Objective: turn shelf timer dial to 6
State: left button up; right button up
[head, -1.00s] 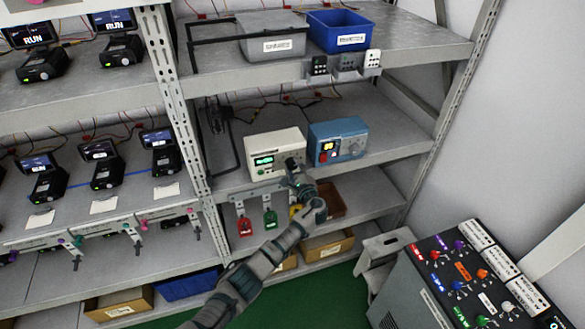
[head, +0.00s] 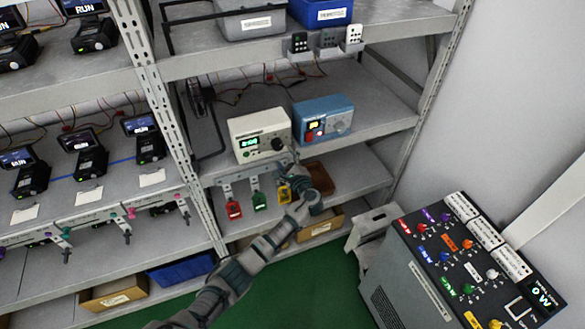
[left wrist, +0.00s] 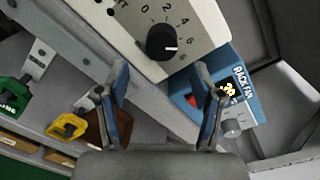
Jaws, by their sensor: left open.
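The shelf timer is a cream box (head: 258,133) with a green lit display, on the middle shelf in the head view. Its black dial (head: 278,144) is at the right of its face. In the left wrist view the dial (left wrist: 162,43) is close, with numbers printed around it. Its white mark points to the right; I cannot tell exactly at which number. My left gripper (head: 296,168) is just below and right of the dial in the head view. In the left wrist view its fingers (left wrist: 160,85) are open and empty, with the dial beyond them. My right gripper is not in view.
A blue box (head: 323,117) labelled RACK FAN, with its own grey knob (left wrist: 232,128), stands right of the timer. Red, green and yellow tags (head: 258,200) hang below the shelf edge. A control console (head: 470,260) stands at lower right.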

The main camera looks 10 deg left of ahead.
pick_arm(q)
jog(key=v, duration=0.7)
jog(key=shift+d, duration=0.3)
jog(key=shift+a+f, duration=0.1)
jog(key=shift+a, duration=0.05)
